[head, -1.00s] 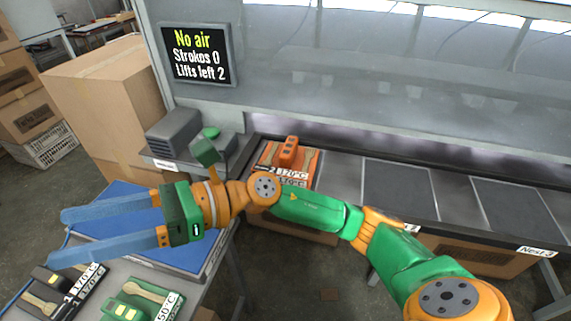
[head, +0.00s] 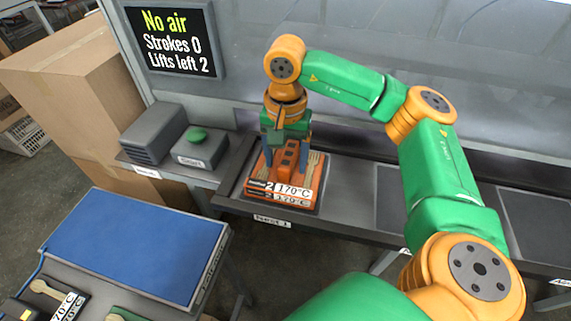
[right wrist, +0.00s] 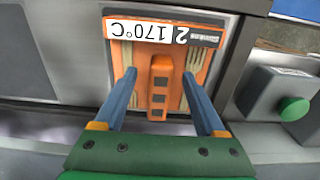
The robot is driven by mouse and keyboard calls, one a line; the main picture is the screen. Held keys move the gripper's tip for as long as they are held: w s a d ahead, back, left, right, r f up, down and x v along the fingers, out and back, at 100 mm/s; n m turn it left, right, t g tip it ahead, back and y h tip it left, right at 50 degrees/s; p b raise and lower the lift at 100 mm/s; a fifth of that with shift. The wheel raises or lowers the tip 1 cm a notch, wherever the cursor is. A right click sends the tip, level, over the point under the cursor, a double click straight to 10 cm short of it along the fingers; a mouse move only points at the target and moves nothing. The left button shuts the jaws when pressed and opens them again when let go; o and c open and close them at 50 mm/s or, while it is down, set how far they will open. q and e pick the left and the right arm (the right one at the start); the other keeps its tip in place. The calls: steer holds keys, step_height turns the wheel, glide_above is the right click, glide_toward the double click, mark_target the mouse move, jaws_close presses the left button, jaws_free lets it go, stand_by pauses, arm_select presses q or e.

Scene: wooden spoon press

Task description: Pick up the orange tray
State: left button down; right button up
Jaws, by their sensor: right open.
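The orange tray (head: 272,186) sits in the first nest of the bench, with a white label reading 2 and 170°C on its front. An orange block handle with dark squares stands up in its middle, and wooden utensils lie on both sides. My right gripper (head: 287,168) points down over the tray. In the right wrist view the tray (right wrist: 203,62) lies below the fingers, and my right gripper (right wrist: 167,80) is open with one finger on each side of the handle (right wrist: 161,88). I cannot tell whether the fingers touch it. My left gripper is not in view.
A grey box with a green button (head: 197,135) stands left of the tray. Empty nests (head: 535,215) lie to the right. A blue mat (head: 130,240) lies bare on the front-left table. A screen (head: 172,40) reads "No air, Strokes 0, Lifts left 2".

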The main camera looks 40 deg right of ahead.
steer(key=shift+d+f, duration=0.15)
steer(key=shift+f, duration=0.55)
steer(key=shift+w+d+f, duration=0.15)
steer(key=shift+w+f, duration=0.2)
steer(key=shift+f, duration=0.05)
steer(key=shift+s+r, duration=0.15)
steer(key=c, duration=0.8)
jaws_close()
